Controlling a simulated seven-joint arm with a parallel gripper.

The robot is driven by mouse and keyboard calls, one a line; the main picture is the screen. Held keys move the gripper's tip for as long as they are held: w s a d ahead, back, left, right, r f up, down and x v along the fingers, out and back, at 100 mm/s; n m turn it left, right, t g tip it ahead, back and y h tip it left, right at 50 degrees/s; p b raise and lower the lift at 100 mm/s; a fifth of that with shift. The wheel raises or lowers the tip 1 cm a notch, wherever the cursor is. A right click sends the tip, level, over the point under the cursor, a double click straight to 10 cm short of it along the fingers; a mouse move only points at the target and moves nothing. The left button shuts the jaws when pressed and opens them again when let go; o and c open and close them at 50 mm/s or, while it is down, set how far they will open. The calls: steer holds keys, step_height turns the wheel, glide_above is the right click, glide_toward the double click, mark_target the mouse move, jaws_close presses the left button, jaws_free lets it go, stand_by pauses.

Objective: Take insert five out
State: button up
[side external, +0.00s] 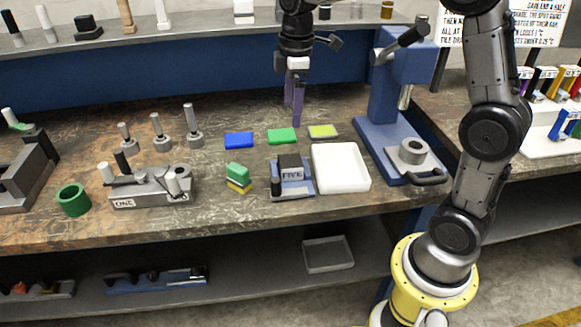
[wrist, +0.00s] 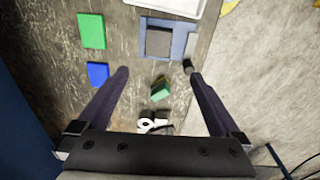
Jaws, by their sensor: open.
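A holder labelled FIVE (side external: 292,174) stands on the bench, with a blue base and a grey label plate on its front. A dark block (side external: 289,160) sits in it. In the wrist view the same dark block (wrist: 159,42) lies within the blue base (wrist: 180,30), near the top middle. A short black cylinder (side external: 276,185) stands at the holder's front left corner. My gripper (side external: 296,120) is open and empty, above the back of the bench behind the holder. In the wrist view its purple fingers (wrist: 158,73) are spread wide, apart from the holder.
A white tray (side external: 341,188) is close right of the holder. Green and yellow blocks (side external: 238,176) are stacked left of it. Blue (side external: 239,140), green (side external: 281,135) and yellow-green (side external: 322,131) blocks lie behind. A blue microscope stand (side external: 382,135) rises at right; holder ONE (side external: 150,192) is at left.

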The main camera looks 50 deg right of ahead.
glide_above(290, 160)
steer(key=shift+g, duration=0.4)
steer(key=f, duration=0.7)
steer(key=s+f, duration=0.1)
steer(key=f, duration=0.2)
steer(key=shift+f, duration=0.3)
steer(key=shift+w+f, duration=0.2)
steer(key=shift+f, duration=1.35)
steer(key=shift+w+f, duration=0.2)
steer(key=shift+f, duration=1.3)
jaws_close()
steer(key=shift+w+r, duration=0.1)
steer(key=shift+r, duration=0.1)
